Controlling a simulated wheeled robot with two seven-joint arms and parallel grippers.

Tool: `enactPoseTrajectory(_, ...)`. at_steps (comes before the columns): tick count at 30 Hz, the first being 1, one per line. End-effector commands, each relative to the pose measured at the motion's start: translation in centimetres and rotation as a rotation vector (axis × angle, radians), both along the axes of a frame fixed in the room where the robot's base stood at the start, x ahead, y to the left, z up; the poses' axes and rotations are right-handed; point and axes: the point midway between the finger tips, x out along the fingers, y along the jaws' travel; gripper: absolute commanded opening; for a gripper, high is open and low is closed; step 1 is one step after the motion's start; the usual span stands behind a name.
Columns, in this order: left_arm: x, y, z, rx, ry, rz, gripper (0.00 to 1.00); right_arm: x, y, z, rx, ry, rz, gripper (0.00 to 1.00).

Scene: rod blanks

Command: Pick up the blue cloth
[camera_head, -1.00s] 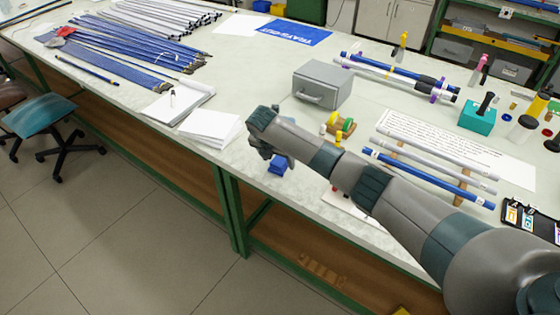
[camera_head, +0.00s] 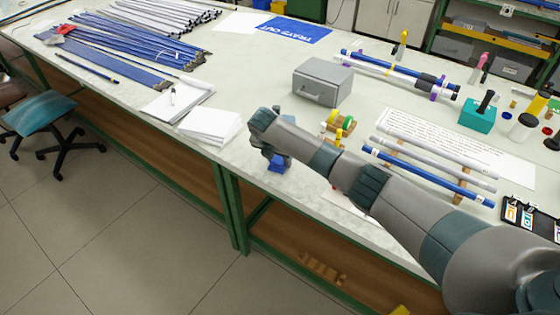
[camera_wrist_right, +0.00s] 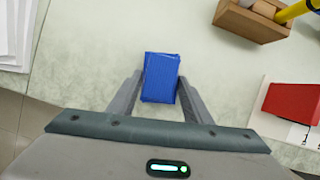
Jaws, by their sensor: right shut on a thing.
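The blue cloth (camera_wrist_right: 160,78) is a small folded block in the right wrist view, between the two fingers of my right gripper (camera_wrist_right: 160,92). In the head view the cloth (camera_head: 279,163) shows just below my right gripper (camera_head: 272,158), near the front edge of the workbench (camera_head: 240,158). The right gripper is shut on the cloth. I cannot tell whether the cloth still touches the benchtop. My left gripper is not in either view.
A stack of white paper (camera_head: 210,125) lies left of the gripper. A grey metal box (camera_head: 322,82) stands behind it. Blue and grey rods (camera_head: 428,178) lie on supports to the right. A red block (camera_wrist_right: 292,103) shows at the right of the wrist view.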

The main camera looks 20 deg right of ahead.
Motion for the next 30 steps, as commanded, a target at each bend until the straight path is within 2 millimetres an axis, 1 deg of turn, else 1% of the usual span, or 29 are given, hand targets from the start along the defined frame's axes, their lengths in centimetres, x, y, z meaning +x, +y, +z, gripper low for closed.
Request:
enactPoseTrajectory(5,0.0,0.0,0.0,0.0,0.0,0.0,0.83,0.0,0.0,0.1,0.0,0.0,0.0,0.23)
enactPoseTrajectory(10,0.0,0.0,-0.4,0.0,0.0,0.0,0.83,0.1,0.0,0.8,0.001,-0.002,0.0,0.23)
enactPoseTrajectory(14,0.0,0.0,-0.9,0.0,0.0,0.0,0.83,0.1,0.0,2.1,0.001,-0.004,0.0,0.23)
enactPoseTrajectory(17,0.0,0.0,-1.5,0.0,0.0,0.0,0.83,0.2,0.0,3.7,0.0,-0.004,0.0,0.23)
enactPoseTrajectory(22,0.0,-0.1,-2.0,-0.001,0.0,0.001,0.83,-1.1,-2.5,5.4,-0.002,-0.002,-0.001,0.23)
enactPoseTrajectory(30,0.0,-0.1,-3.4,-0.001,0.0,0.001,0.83,-3.3,-7.2,8.5,-0.001,-0.003,-0.002,0.23)
